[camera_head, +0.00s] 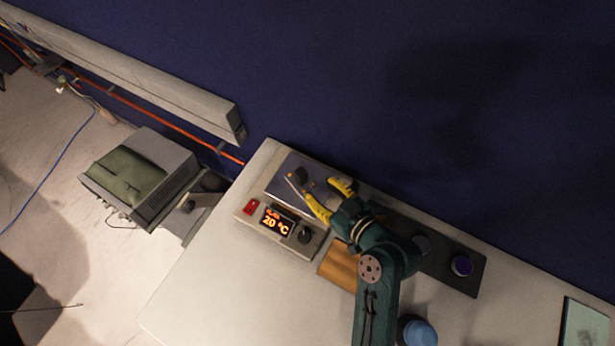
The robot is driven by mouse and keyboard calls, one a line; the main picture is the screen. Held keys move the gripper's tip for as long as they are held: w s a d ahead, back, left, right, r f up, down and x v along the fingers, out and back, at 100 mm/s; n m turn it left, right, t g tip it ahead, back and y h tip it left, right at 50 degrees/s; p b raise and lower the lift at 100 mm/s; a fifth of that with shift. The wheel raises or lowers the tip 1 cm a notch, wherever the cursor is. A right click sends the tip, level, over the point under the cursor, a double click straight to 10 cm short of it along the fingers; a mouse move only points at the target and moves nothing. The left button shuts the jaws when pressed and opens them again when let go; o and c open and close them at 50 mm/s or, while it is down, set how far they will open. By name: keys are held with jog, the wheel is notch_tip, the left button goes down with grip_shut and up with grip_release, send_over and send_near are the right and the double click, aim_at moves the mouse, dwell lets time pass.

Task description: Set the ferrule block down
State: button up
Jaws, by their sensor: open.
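My gripper (317,187) reaches in from the right over the dark top plate of a heater unit, its two yellow fingers spread apart. A small dark block (301,174), probably the ferrule block, is on or just above the plate, just beyond the fingertips. A pale, thin edge and small orange spots show beside it. I cannot tell whether the block touches the plate or a finger. The heater unit (247,222) has a red switch, a dark knob and a display reading 20 °C.
A wooden piece (338,266) lies in front of my wrist. A dark mat (440,268) holds a purple-topped item (461,266). A blue round object (419,333) and a pale green panel (585,325) are nearer the right. The bench's left front (205,290) is clear; a dark blue wall stands behind.

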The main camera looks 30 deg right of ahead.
jog(key=w+a+r+t+h, duration=0.1)
jog(key=w+a+r+t, duration=0.1)
jog(key=r, duration=0.8)
jog(key=w+a+r+t, duration=0.1)
jog(key=a+r, duration=0.1)
jog(key=r, duration=0.7)
jog(key=w+a+r+t+h, duration=0.1)
jog(key=w+a+r+t, duration=0.1)
jog(key=r, duration=0.8)
jog(key=s+a+r+m+t, duration=0.1)
jog(key=s+a+r+t, duration=0.1)
jog(key=r, duration=0.4)
jog(key=s+a+r+m+t, duration=0.1)
jog(key=s+r, duration=0.1)
jog(key=r, duration=0.4)
jog(key=shift+s+a+r+t+h, duration=0.35)
jog(key=shift+t+h, duration=0.05)
